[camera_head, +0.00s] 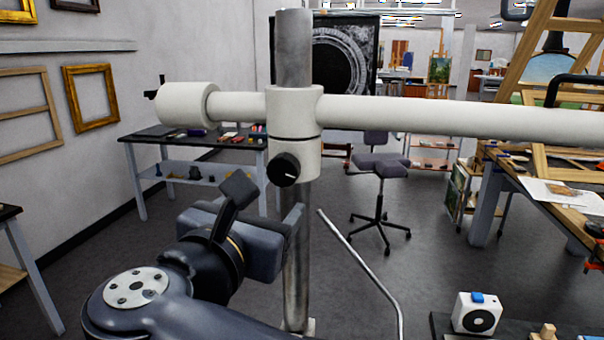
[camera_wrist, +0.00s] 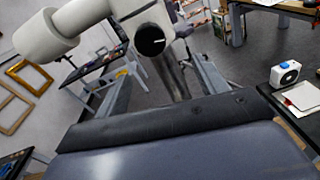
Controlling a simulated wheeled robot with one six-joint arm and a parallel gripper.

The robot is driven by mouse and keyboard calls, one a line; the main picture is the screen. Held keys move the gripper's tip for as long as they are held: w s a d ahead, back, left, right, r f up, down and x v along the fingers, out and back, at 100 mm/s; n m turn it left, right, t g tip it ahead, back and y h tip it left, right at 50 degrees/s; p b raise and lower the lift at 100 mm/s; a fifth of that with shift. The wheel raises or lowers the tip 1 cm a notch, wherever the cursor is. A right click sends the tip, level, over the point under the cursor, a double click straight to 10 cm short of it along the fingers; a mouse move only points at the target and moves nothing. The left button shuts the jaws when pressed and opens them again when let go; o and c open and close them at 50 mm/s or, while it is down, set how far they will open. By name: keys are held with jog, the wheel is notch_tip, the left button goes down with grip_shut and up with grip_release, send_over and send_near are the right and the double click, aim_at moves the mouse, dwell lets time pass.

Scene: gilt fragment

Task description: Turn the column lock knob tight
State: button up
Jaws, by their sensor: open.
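The column lock knob (camera_head: 284,170) is round and black with a white line on its face. It sits on the front of the white collar (camera_head: 305,158) around the metal column (camera_head: 296,50). The line points right and slightly down. My gripper (camera_head: 267,203) is open and empty, just below and in front of the knob; its fingers stand apart. In the wrist view the knob (camera_wrist: 150,40) lies beyond the fingertips, between the two fingers, with its line pointing right. I see no contact between the fingers and the knob.
A white horizontal arm (camera_head: 450,117) crosses the column above the knob, with a thick cylinder (camera_head: 187,105) at its left end. A bent metal rod (camera_head: 365,270) stands right of the column. A stool (camera_head: 380,175), a work table (camera_head: 545,195) and a bench (camera_head: 150,140) stand farther back.

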aim_at(281, 171)
jog(key=shift+n+t, duration=0.3)
jog(key=x, duration=0.3)
jog(key=r+p+x, duration=0.1)
jog(key=x, duration=0.3)
jog(key=a+x, duration=0.1)
jog(key=x, duration=0.2)
jog(key=shift+w+r+p, duration=0.2)
jog(key=shift+w+p, duration=0.1)
jog(key=shift+w, duration=0.1)
jog(key=shift+c, duration=0.6)
jog(key=c, duration=0.9)
jog(key=shift+o, duration=0.2)
